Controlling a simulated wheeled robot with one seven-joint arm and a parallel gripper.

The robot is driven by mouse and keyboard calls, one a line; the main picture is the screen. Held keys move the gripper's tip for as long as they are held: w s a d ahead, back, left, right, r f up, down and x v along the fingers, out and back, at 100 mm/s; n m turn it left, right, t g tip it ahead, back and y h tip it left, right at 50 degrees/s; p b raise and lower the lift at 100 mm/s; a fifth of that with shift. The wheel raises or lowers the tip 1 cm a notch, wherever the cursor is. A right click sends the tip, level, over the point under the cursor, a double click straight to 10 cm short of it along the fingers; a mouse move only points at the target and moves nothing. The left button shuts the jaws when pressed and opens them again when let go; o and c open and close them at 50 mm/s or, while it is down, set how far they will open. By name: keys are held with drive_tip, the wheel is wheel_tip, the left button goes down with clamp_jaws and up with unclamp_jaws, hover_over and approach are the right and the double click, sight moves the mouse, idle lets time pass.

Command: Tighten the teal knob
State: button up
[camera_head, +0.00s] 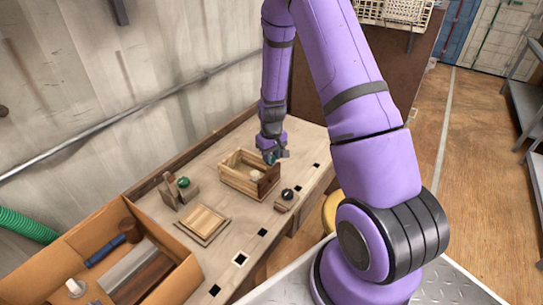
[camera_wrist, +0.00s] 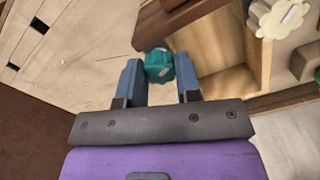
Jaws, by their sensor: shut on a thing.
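The teal knob (camera_wrist: 158,67) is a small faceted knob with a pale mark on its face. It is at the dark wooden end of an open wooden box (camera_head: 236,183). In the wrist view my gripper (camera_wrist: 160,75) has its two blue-grey fingers on either side of the knob, shut on it. In the head view my gripper (camera_head: 274,155) is at the right end of the box, and only a sliver of teal shows there. The knob's shaft is hidden, so I cannot tell how far it is screwed in.
A green knob (camera_head: 183,182) on a wooden block, a square wooden board (camera_head: 203,222) and a black knob (camera_head: 287,194) stand on the workbench.

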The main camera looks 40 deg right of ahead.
drive_tip(key=m, duration=0.4)
drive_tip(key=shift+m, duration=2.1)
drive_tip(key=o, duration=0.9)
drive_tip(key=shift+r, duration=0.1)
wheel_tip(320, 180, up, 11)
drive_tip(key=shift+f, duration=0.15)
